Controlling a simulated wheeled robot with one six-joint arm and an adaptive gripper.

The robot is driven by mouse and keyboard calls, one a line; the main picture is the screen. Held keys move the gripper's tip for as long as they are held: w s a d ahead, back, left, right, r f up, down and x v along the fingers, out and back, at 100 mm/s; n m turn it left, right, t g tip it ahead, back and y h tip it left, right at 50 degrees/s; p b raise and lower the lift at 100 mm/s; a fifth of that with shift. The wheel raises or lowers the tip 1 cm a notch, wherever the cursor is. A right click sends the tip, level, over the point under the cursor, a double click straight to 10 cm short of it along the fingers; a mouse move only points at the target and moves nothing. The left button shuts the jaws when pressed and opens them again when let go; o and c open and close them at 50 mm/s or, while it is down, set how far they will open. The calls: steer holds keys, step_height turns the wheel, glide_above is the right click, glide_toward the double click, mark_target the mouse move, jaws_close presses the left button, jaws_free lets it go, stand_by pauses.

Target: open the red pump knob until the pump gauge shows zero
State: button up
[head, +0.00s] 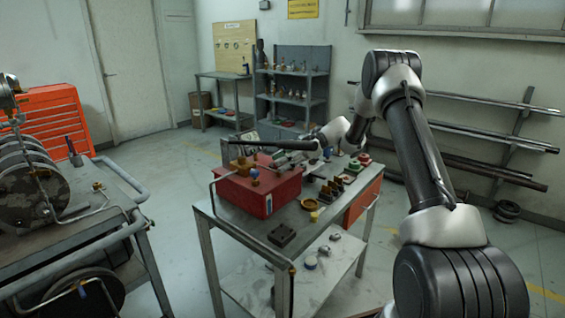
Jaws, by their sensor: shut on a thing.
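The red pump (257,190) is a box on the workbench, with brass and metal fittings on top and a long dark lever above it. My gripper (281,161) reaches in from the right over the pump's top right side. It is shut at the pump's fittings, where the red knob is; its fingers hide most of the knob, and the knob's turn cannot be read. I cannot pick out the gauge face or its needle at this size.
A cart with a hose reel (32,190) stands left. Pipes lie on a wall rack at right. Floor between cart and bench is clear.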

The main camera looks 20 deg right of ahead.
stand_by(0.3)
steer(key=o, duration=1)
steer(key=v, duration=1.2)
